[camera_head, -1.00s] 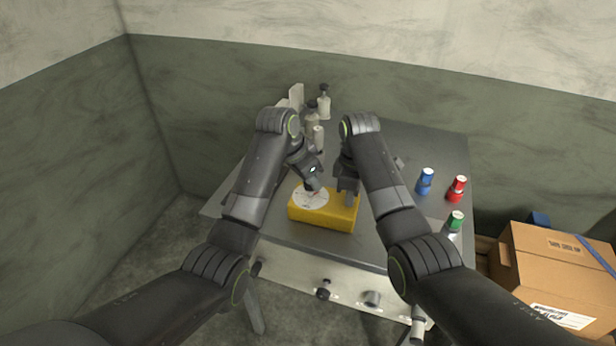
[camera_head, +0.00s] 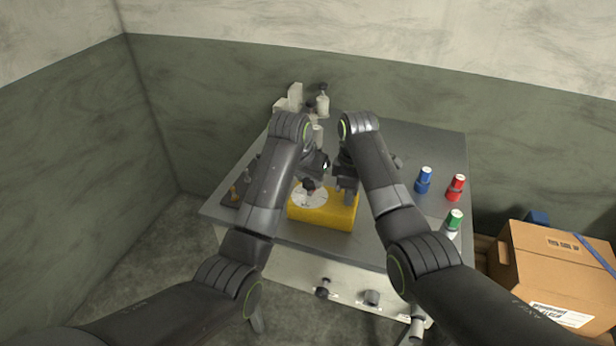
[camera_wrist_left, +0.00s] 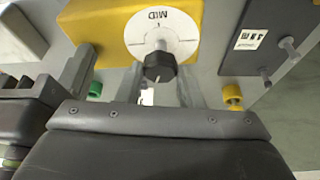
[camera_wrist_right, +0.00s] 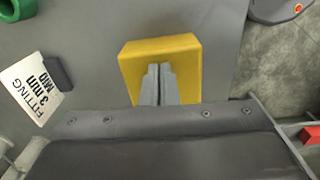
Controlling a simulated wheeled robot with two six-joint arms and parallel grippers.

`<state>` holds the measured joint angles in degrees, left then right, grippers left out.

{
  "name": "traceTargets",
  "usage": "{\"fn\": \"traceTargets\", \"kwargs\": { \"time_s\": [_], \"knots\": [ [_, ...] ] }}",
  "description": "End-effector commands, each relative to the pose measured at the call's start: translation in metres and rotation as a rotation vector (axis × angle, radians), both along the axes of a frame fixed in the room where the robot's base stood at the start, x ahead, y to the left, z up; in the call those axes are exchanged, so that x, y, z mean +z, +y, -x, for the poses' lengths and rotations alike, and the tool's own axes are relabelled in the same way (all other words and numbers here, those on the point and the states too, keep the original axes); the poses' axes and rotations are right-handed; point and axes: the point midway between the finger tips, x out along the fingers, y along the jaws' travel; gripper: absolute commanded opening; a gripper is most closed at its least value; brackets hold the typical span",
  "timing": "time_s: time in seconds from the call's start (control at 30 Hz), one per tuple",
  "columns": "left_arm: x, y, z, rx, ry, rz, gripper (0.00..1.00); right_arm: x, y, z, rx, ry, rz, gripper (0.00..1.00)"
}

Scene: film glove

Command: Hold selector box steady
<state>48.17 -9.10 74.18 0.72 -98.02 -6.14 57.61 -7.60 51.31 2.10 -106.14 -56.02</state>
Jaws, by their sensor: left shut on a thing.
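The yellow selector box (camera_head: 325,214) lies on the grey table, with a white dial marked MID on it. Its dark knob (camera_wrist_left: 160,66) stands up from the dial (camera_wrist_left: 187,38) in the left wrist view. My left gripper (camera_head: 314,177) is shut on the knob, its fingers on either side of it. My right gripper (camera_head: 348,195) is at the right end of the box, fingers together. In the right wrist view its fingertips (camera_wrist_right: 159,70) overlap the yellow box (camera_wrist_right: 185,58); whether they pinch part of it cannot be told.
Pale bottles (camera_head: 322,105) stand at the back. A cardboard box (camera_head: 556,265) is beyond the right side. The tabletop behind the blue container is clear.

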Motion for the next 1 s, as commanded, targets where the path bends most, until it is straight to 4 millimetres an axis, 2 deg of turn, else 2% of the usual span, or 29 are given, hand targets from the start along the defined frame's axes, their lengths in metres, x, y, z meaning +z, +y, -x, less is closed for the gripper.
{"fn": "traceTargets", "kwargs": {
  "time_s": [0.03,0.23,0.27,0.4,0.73,0.87,1.0],
  "knots": [
    [-0.002,-0.001,0.001,-0.001,0.005,0.001,0.11,-0.007,-0.002,0.002,-0.004,0.01,0.003,0.0],
    [-0.002,-0.001,0.001,-0.002,0.005,0.001,0.11,-0.007,-0.002,0.002,-0.004,0.01,0.003,0.0],
    [-0.002,-0.001,0.001,-0.002,0.005,0.001,0.37,-0.007,-0.002,0.002,-0.004,0.01,0.002,0.0],
    [-0.002,-0.001,0.001,-0.002,0.004,0.001,0.55,-0.007,-0.002,0.002,-0.004,0.01,0.003,0.0],
    [0.002,0.0,0.001,-0.002,0.0,0.0,0.55,-0.006,-0.002,0.002,-0.003,0.012,0.003,0.0],
    [0.016,0.002,0.006,-0.002,-0.003,0.001,0.55,-0.006,-0.002,0.002,-0.003,0.012,0.003,0.0],
    [0.038,0.006,0.015,-0.002,-0.006,0.002,0.55,-0.006,-0.002,0.002,-0.003,0.012,0.003,0.0]
  ]
}}
